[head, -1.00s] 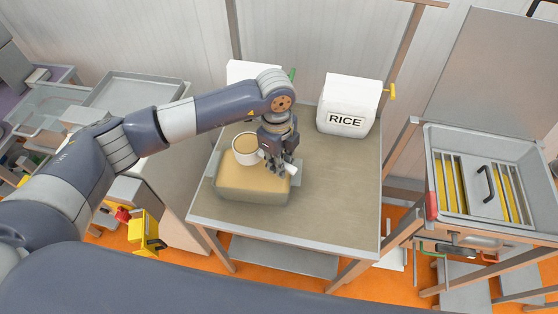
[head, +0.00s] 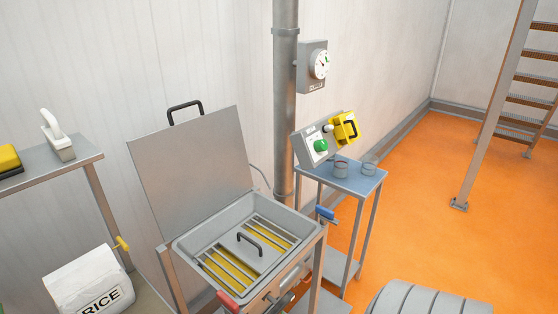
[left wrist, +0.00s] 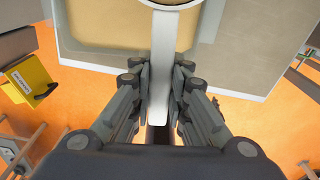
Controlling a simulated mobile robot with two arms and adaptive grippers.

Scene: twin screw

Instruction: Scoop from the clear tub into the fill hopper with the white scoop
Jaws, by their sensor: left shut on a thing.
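My left gripper (left wrist: 160,95) is shut on the white handle of the scoop (left wrist: 161,75) in the left wrist view. The scoop's bowl (left wrist: 178,5) shows only in part at the top edge, with tan material in it. Below it lies the clear tub (left wrist: 90,48), also holding tan material. The tub and left gripper are out of the head view. The fill hopper (head: 184,244) stands at the lower middle of the head view, with its lid raised. Yellow shows under the bars inside it, around a plate with a black handle. My right gripper is in neither view.
A white RICE bag (head: 85,275) sits left of the hopper. A shelf (head: 50,167) holds a brush and a yellow item. Right of the hopper, a small table (head: 362,184) holds two cups below a control box (head: 314,147).

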